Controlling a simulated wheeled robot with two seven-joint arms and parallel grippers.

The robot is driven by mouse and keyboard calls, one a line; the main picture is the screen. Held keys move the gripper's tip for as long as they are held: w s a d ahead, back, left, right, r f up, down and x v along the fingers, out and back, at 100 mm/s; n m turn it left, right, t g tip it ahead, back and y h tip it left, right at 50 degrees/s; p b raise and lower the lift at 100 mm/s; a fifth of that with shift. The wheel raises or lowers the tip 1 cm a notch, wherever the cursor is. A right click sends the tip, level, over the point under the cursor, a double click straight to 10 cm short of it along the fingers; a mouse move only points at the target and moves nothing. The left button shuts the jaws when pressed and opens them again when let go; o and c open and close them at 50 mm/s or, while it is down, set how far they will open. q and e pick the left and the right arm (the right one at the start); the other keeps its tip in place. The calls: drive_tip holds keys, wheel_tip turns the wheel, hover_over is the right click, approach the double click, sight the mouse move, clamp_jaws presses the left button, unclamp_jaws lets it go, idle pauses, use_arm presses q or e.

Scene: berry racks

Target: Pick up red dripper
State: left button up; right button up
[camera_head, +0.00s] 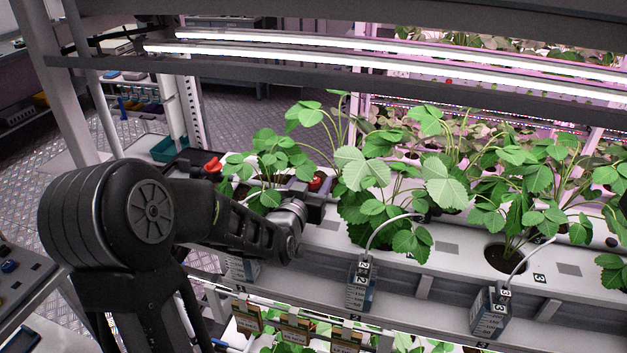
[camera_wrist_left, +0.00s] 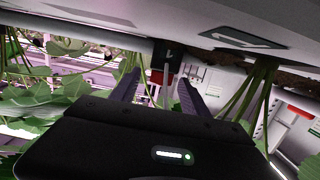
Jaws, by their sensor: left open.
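The red dripper (camera_head: 317,181) shows as a small red piece among the leaves at the edge of the white planting channel. In the left wrist view a black and red piece (camera_wrist_left: 159,77) sits between the two fingers, with a thin stem below it. My left gripper (camera_head: 319,190) is open around it, and the wrist view shows the fingers (camera_wrist_left: 160,92) apart on either side. I cannot tell whether either finger touches it. Part of the dripper is hidden by the gripper and leaves. My right gripper is not in view.
Strawberry plants (camera_head: 375,190) stand along the white channel (camera_head: 450,265) close to the gripper. Numbered blue-grey boxes (camera_head: 361,285) with pale tubes hang on its front. Another red object (camera_head: 213,165) sits at the dark tray on the left. Light bars (camera_head: 400,55) run overhead.

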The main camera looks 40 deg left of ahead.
use_arm(q)
drive_tip(key=shift+x, duration=0.8)
drive_tip(key=shift+c, duration=0.5)
clamp_jaws()
